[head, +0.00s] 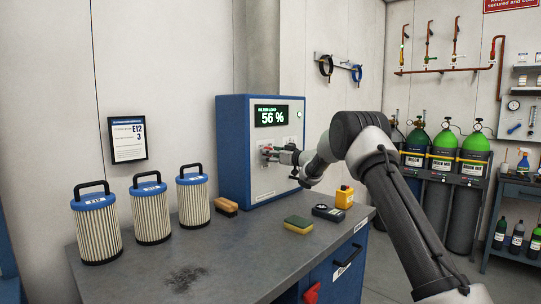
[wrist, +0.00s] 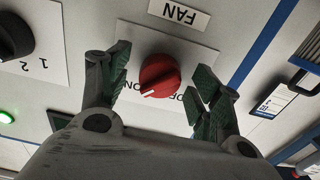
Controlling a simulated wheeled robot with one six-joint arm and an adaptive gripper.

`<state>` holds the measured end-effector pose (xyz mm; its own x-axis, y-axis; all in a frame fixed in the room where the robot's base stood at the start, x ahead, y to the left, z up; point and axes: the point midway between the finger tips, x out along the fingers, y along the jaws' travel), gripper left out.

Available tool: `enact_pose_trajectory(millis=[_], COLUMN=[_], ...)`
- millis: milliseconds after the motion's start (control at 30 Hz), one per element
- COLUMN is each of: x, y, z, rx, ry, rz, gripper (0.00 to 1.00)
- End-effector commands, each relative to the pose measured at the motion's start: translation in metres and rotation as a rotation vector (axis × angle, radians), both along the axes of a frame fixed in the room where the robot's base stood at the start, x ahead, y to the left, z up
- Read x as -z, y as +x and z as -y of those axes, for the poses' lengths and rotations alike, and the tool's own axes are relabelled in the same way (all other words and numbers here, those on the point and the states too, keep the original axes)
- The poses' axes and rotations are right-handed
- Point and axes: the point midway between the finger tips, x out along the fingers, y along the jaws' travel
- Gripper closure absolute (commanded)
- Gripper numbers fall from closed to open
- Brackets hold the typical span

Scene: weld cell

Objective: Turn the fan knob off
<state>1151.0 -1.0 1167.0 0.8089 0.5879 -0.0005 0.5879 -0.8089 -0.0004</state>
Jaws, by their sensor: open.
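The red fan knob (wrist: 160,74) sits on a white plate under a FAN label (wrist: 178,14), which appears upside down in the wrist view. A white pointer line shows on the knob, and its OFF/ON lettering is partly hidden. My gripper (wrist: 160,85) is open, with one finger on each side of the knob and visible gaps to it. In the head view my gripper (head: 272,153) is at the front of the blue and white filter cabinet (head: 232,150), covering most of the knob.
A black selector knob (wrist: 14,36) marked 1 and 2 is beside the fan knob. Filter cartridges (head: 152,212), a brush (head: 226,207), a sponge (head: 298,225), a black meter (head: 328,212) and a yellow bottle (head: 344,196) stand on the bench (head: 240,262).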

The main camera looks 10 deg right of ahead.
Motion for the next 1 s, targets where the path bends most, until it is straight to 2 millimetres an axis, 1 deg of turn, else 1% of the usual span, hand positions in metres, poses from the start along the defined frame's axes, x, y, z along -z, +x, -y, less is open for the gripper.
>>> enact_pose_trajectory(millis=[100, 300, 333, 467, 500, 567, 600, 867, 1000], x=[-0.0003, -0.0003, -0.0003, -0.0003, -0.0003, -0.0004, -0.0003, -0.0003, -0.0003], y=[0.0042, 0.0045, 0.0044, 0.0044, 0.0044, 0.0043, 0.0043, 0.0043, 0.0044], z=[-0.0036, -0.0037, -0.0036, -0.0035, -0.0035, -0.0034, -0.0034, -0.0034, -0.0032], rx=[-0.001, 0.000, 0.000, 0.000, 0.000, 0.000, 0.000, 0.000, 0.000], ry=[0.001, 0.000, 0.000, 0.000, 0.000, 0.000, 0.000, -0.015, -0.054], rz=[0.001, 0.000, 0.000, 0.000, 0.000, 0.000, 0.000, 0.011, 0.039], gripper=[0.36, 0.36, 0.38, 0.62, 0.69, 0.80, 0.82, 0.82, 0.82])
